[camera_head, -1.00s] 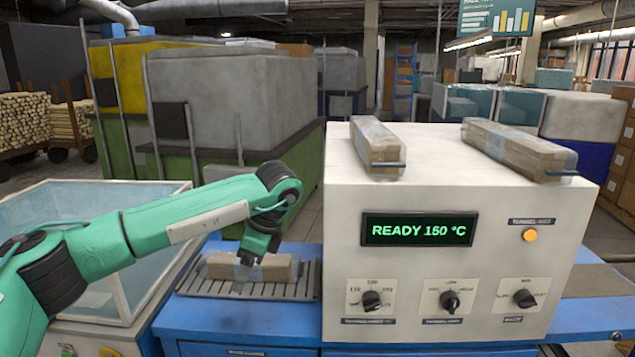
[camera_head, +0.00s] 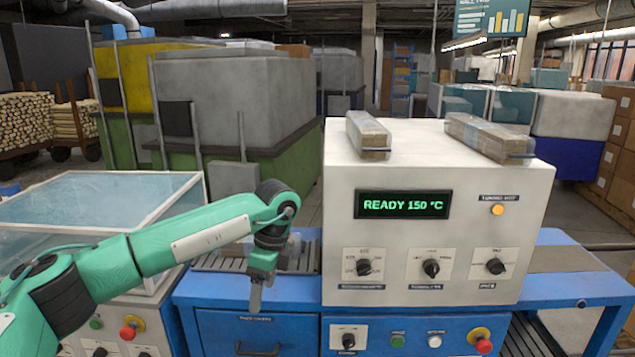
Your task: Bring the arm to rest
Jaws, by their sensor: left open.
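My left arm reaches in from the left, and its gripper (camera_head: 256,292) points down in front of the blue conveyor table. It is open and holds nothing that I can see. A wrapped package (camera_head: 238,248) lies on the roller conveyor (camera_head: 212,262) behind the arm, mostly hidden by it. The right gripper is not in view.
A white machine (camera_head: 440,200) reading READY 150 °C stands right of the gripper, with two wrapped bundles (camera_head: 368,136) (camera_head: 490,138) on top. Below are a drawer (camera_head: 225,330) and a red stop button (camera_head: 481,340). A glass-lidded unit (camera_head: 90,205) stands left.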

